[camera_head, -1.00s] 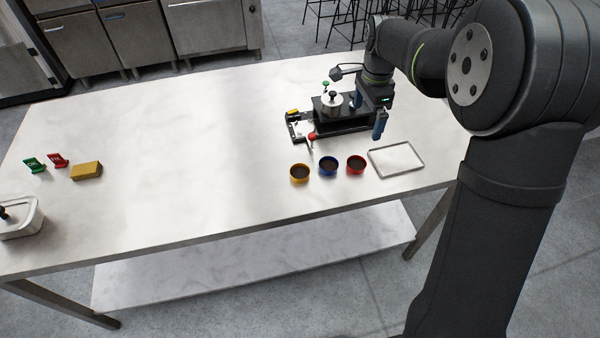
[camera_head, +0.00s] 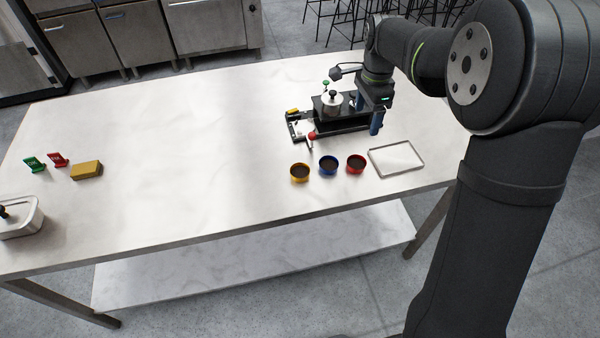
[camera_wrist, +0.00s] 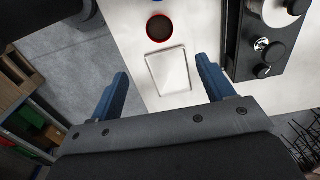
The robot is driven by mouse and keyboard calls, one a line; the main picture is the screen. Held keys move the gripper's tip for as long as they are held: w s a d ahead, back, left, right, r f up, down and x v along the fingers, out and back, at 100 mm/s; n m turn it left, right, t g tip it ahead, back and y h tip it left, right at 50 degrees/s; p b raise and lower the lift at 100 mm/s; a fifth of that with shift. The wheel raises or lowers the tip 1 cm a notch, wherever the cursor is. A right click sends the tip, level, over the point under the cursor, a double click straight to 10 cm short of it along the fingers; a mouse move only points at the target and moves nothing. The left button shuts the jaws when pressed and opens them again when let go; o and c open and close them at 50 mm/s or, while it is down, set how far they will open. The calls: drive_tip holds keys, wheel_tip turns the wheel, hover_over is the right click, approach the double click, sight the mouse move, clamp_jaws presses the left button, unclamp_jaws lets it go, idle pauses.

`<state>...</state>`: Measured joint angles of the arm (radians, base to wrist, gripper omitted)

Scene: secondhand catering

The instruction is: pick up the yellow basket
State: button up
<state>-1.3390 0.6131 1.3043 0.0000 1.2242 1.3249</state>
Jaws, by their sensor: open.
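The yellow basket (camera_head: 300,172) is a small round cup with a yellow rim and a dark inside. It stands on the steel table (camera_head: 190,130) in the head view, leftmost in a row with a blue basket (camera_head: 328,165) and a red basket (camera_head: 356,164). The yellow basket does not show in the wrist view. My gripper (camera_head: 369,112) is open and empty, behind and to the right of the row, beside the black appliance. In the wrist view, my blue fingers (camera_wrist: 162,85) are spread wide, with the red basket (camera_wrist: 159,27) beyond them.
A shallow tray (camera_head: 396,159) lies right of the baskets. A black appliance (camera_head: 340,124) with a silver pot (camera_head: 332,103) stands behind them. The table's middle is clear.

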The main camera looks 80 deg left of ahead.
drive_tip(key=s+a+n, duration=0.1)
drive_tip(key=s+n, duration=0.7)
drive_tip(key=n, duration=1.5)
hover_over(300, 174)
wheel_tip(300, 174, down, 13)
drive_tip(key=shift+w+d+r, duration=0.1)
drive_tip(key=shift+w+r, duration=0.05)
wheel_tip(300, 174, down, 5)
drive_tip(key=shift+f, duration=0.1)
drive_tip(key=c, duration=1)
